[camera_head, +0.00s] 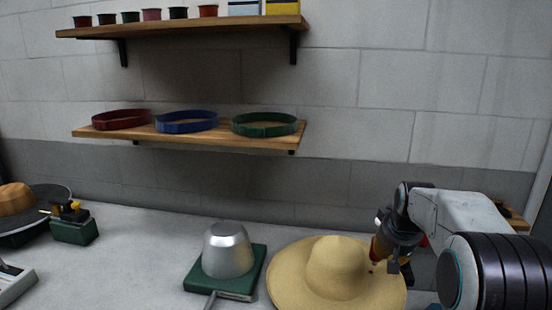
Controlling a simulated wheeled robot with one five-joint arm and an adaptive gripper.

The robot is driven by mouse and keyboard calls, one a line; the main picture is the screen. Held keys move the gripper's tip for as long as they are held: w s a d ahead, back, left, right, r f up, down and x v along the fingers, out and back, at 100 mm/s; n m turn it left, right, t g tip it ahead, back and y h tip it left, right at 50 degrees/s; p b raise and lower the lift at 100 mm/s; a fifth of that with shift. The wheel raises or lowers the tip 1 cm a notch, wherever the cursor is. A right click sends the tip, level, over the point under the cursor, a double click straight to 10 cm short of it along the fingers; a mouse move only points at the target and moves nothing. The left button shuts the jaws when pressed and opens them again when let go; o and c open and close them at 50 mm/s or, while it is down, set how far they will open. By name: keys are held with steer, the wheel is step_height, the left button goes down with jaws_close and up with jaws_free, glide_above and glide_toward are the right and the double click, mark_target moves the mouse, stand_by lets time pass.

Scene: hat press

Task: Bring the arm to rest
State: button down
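My arm (455,215) reaches in from the right, bent over, with its wrist in front of the wall. My gripper (383,266) points down at the right side of a straw hat (337,262), over or beside its brim. I cannot tell whether it touches the brim. The gripper is small and dark here, and the gap between its fingers does not show clearly. A dark red and yellow thing (407,273) shows partly behind the gripper; most of it is hidden.
A metal hat form on a green base (228,252) stands left of the hat. Wall shelves hold coloured bands (187,122) and small pots (151,15). The counter's back left-middle (150,225) is clear.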

steer(key=s+a+f+g, duration=0.1)
steer(key=s+a+f, duration=0.15)
steer(key=s, duration=0.85)
steer(key=s+a+f+n+g+y, duration=0.15)
steer(key=s+a, duration=0.25)
steer(key=s, duration=0.6)
steer(key=s+a+f+g+h, duration=0.1)
steer(key=s+a+f+g, duration=0.15)
steer(key=s, duration=0.85)
steer(key=shift+s+a+r+n+t+y, duration=0.1)
steer(key=shift+s+a+r+n+t, duration=0.15)
steer(key=shift+r+t, duration=0.45)
steer(key=shift+s+a+r+n+t+y, duration=0.1)
steer(key=shift+s+a+r+t+y, duration=0.1)
steer(key=shift+a+r+t, duration=0.45)
steer(key=shift+s+a+r+n+t+y, duration=0.1)
steer(key=shift+s+r+t, duration=0.2)
steer(key=shift+r, duration=0.7)
